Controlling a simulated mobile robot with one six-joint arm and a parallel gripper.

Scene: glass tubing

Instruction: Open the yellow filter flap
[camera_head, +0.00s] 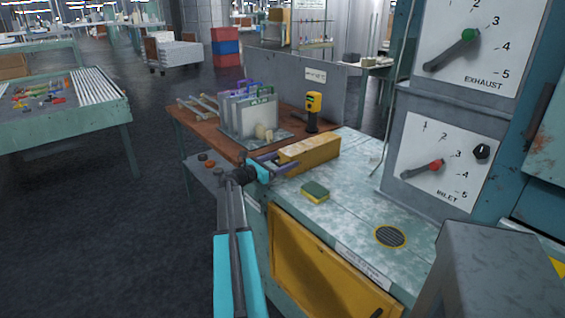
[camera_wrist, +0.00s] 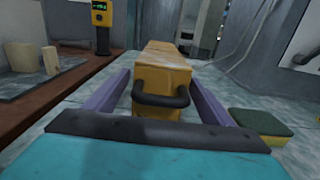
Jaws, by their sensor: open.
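A long yellow box-shaped piece (camera_head: 310,152) lies on the worn counter. In the wrist view, its yellow end (camera_wrist: 158,82) faces me and carries a black bar handle (camera_wrist: 160,98). A flat yellow panel (camera_head: 320,262) sits closed in the cabinet front below. Which of the two is the filter flap is not marked legibly. My gripper (camera_head: 272,164) is open at the near end of the long yellow piece. In the wrist view, its purple fingers stand either side of the handle, apart from each other. Whether they touch the yellow piece cannot be told.
A green-and-yellow sponge (camera_head: 315,192) lies right of my gripper. A yellow handheld meter (camera_head: 313,111) and a rack of panels (camera_head: 250,112) stand on the brown table behind. A round grille (camera_head: 390,237) and the dial cabinet (camera_head: 448,160) are at right. The counter between sponge and grille is clear.

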